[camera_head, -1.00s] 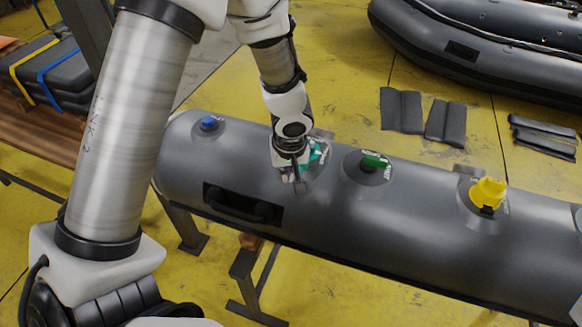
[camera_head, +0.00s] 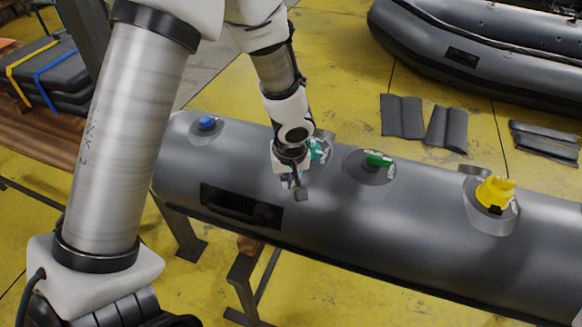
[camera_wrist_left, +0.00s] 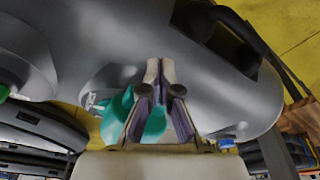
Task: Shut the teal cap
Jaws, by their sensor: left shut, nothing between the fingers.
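The teal cap (camera_head: 319,149) is on top of the grey tube, between the blue and green caps. My left gripper (camera_head: 297,188) is shut and empty in front of it, and the wrist covers part of the cap. In the left wrist view the teal cap (camera_wrist_left: 113,116) shows beside and behind the closed fingers (camera_wrist_left: 159,72). The fingers look close to it, but I cannot tell whether they touch it. The cap's seating on its valve is partly hidden. My right gripper is not in view.
The grey tube (camera_head: 330,235) rests on a metal stand. It also carries a blue cap (camera_head: 206,122), a green cap (camera_head: 379,158), a yellow cap (camera_head: 495,190) and a recessed handle (camera_head: 240,207). Dark pads (camera_head: 402,115) lie on the yellow floor behind, near an inflatable boat (camera_head: 490,50).

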